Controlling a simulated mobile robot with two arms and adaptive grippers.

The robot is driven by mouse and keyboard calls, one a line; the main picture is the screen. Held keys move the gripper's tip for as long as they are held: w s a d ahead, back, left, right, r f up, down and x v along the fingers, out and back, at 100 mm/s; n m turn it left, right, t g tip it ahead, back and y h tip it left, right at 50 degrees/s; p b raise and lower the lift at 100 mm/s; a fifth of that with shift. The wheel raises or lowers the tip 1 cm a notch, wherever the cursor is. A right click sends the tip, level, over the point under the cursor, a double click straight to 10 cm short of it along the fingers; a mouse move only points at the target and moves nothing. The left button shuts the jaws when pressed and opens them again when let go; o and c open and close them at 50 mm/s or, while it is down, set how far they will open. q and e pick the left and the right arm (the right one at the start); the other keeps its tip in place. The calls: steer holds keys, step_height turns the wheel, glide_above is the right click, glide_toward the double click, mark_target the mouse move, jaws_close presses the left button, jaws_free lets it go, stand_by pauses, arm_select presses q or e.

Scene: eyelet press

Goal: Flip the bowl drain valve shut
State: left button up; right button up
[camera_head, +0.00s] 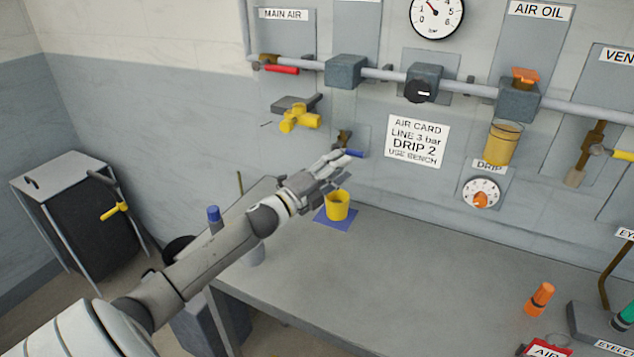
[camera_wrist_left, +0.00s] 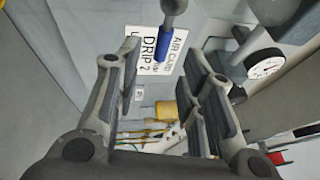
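A small brass valve (camera_head: 343,137) with a blue lever (camera_head: 354,153) sits on the wall, left of the air card sign. The blue lever points to the right and slightly down. It also shows in the wrist view (camera_wrist_left: 163,44), beyond and between the spread fingers. My left gripper (camera_head: 337,165) is at the lever, its fingers just below and left of it; contact cannot be told. In the wrist view my left gripper (camera_wrist_left: 155,75) is open, with nothing between its fingers. A yellow cup (camera_head: 337,206) stands on a blue mat (camera_head: 345,221) below. My right gripper is not in view.
A yellow valve handle (camera_head: 300,118) and a red lever (camera_head: 282,69) are on the wall to the upper left. An amber bowl (camera_head: 502,143) hangs right of the sign (camera_head: 417,141). The middle of the grey bench (camera_head: 420,275) is clear.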

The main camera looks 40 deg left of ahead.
arm_select(q)
steer(key=v, duration=0.7)
steer(key=shift+f, duration=0.1)
stand_by(0.5)
